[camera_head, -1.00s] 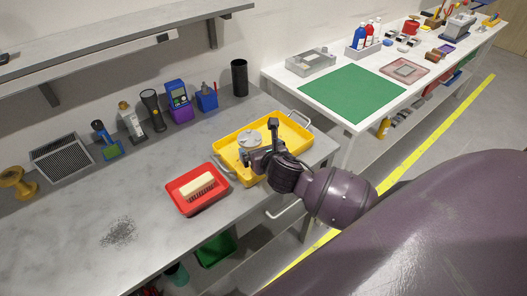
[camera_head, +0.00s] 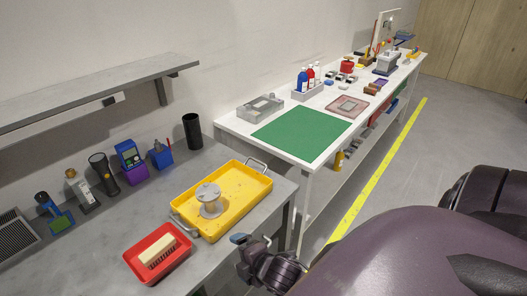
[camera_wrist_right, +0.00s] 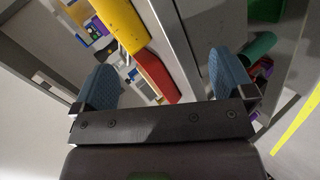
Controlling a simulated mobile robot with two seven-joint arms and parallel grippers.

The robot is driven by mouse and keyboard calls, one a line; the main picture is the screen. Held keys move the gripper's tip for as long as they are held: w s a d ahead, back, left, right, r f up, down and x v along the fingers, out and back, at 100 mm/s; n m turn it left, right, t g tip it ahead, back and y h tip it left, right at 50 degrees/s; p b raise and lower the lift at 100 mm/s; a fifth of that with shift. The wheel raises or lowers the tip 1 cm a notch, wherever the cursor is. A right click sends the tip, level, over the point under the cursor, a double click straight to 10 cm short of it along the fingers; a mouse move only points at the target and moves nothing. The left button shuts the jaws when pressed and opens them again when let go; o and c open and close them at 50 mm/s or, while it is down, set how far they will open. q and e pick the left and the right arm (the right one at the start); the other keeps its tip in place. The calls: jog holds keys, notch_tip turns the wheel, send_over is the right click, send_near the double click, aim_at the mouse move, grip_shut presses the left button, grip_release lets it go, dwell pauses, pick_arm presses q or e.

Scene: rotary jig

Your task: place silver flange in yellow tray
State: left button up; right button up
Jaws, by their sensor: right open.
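The silver flange (camera_head: 209,199), a spool-like part with a round top disc, stands upright in the yellow tray (camera_head: 245,186) in the head view. The tray sits on the grey bench near its right end. My right gripper (camera_head: 240,241) is in front of the tray, off the bench's front edge, apart from the flange. In the right wrist view my right gripper (camera_wrist_right: 165,85) has its two blue fingers wide apart with nothing held. The yellow tray also shows there (camera_wrist_right: 122,24); the flange does not. My left gripper is not in view.
A red tray (camera_head: 137,265) with a cream brush-like block stands left of the yellow tray. A black cup (camera_head: 192,131) and several tools line the wall. A white table with a green mat (camera_head: 301,134) stands to the right. The grey floor at right is clear.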

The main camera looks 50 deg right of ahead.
jog(key=s+f+m, duration=0.3)
jog(key=s+m, duration=0.5)
jog(key=m, duration=0.6)
jog(key=shift+f+m, duration=0.25)
jog(key=shift+m, duration=0.05)
